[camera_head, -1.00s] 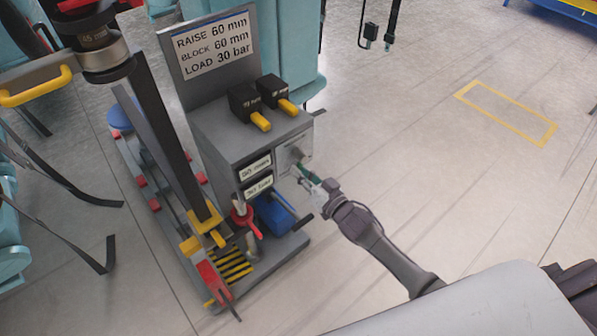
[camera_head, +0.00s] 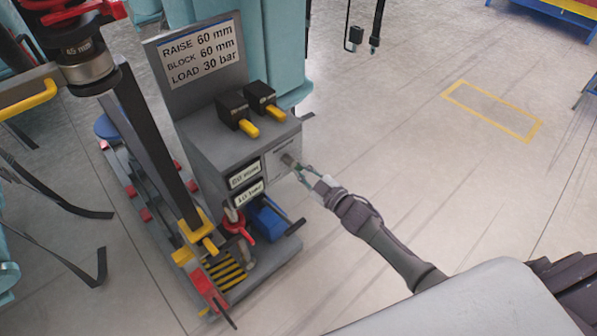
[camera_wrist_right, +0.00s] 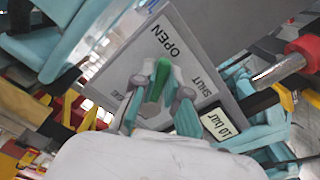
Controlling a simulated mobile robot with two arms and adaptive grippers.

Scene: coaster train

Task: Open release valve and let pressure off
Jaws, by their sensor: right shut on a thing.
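My right gripper (camera_head: 304,174) reaches the valve panel (camera_head: 284,147) on the front of the grey console. In the right wrist view, its fingers (camera_wrist_right: 156,90) are shut around a green valve handle (camera_wrist_right: 162,71). The panel (camera_wrist_right: 203,45) carries the words OPEN and SHUT there. The handle's green tip points up in that picture, toward the OPEN side. A readout (camera_wrist_right: 222,122) beside the panel says 10 bar. In the head view, the lower readout (camera_head: 249,193) is too blurred to read surely. My left gripper is not in view.
A sign (camera_head: 201,60) reads RAISE 60 mm, BLOCK 60 mm, LOAD 30 bar. Two black switches with yellow levers (camera_head: 249,128) sit on the console. A red valve-like part (camera_head: 235,219) and a blue block (camera_head: 268,222) stand below.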

